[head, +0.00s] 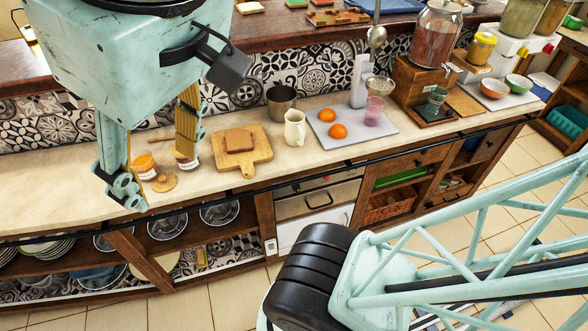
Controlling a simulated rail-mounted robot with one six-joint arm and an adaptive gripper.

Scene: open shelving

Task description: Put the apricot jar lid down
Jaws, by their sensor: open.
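My gripper (157,168) is open and empty, with one finger hanging to the left and the other to the right above the counter. A round tan lid (165,183) with a small knob lies flat on the counter, below and between the fingers. A jar with orange contents and a pale label (145,166) stands just left of the lid, beside the left finger. A second labelled jar (187,164) is partly hidden behind the right finger. I cannot read the labels.
A wooden board with bread (262,157) lies right of the jars, with a cream jug (294,128) and a metal pot (281,103) beyond. A grey tray (378,128) holds two oranges and a pink glass. The counter's left end (50,195) is clear.

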